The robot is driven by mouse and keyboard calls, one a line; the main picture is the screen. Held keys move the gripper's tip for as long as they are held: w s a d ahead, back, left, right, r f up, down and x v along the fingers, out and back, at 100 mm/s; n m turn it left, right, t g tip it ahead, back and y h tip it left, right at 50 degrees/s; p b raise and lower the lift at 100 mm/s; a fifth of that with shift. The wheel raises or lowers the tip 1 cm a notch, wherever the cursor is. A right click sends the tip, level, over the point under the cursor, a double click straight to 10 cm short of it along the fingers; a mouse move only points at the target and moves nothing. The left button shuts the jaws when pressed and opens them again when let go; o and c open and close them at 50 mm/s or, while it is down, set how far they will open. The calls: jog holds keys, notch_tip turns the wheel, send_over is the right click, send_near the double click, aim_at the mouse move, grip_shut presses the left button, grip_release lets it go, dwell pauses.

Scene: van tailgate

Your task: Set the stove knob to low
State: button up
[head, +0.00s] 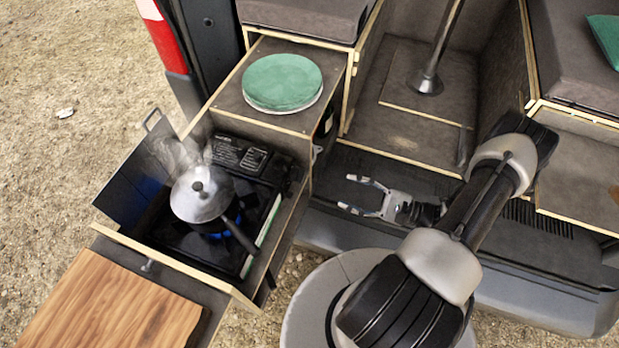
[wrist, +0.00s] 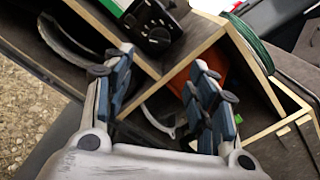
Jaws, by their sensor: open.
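The black stove (head: 240,157) sits in a pull-out wooden box at the left in the head view. A lidded silver pot (head: 200,196) with a dark handle stands on it, with steam above and a blue flame (head: 221,233) below. I cannot make out the knob in the head view. In the wrist view, a black part with round shapes (wrist: 152,27), apparently the stove's end, shows at the top; its knob setting cannot be read. My gripper (head: 350,193) is open and empty, to the right of the stove and apart from it; it also shows in the wrist view (wrist: 163,72).
A green-topped round stack (head: 283,82) stands on the cabinet behind the stove. A wooden board (head: 113,303) lies in front of it. A raised metal panel (head: 130,183) borders the left. The cabinet's wooden edges (wrist: 190,55) lie close ahead of my gripper.

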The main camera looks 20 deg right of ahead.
aim_at(298, 175)
jog(key=b+x, duration=0.1)
jog(key=x, duration=1.1)
jog(key=shift+w+a, duration=0.2)
jog(key=shift+w, duration=0.05)
jog(key=shift+c, duration=0.4)
jog(key=c, duration=1)
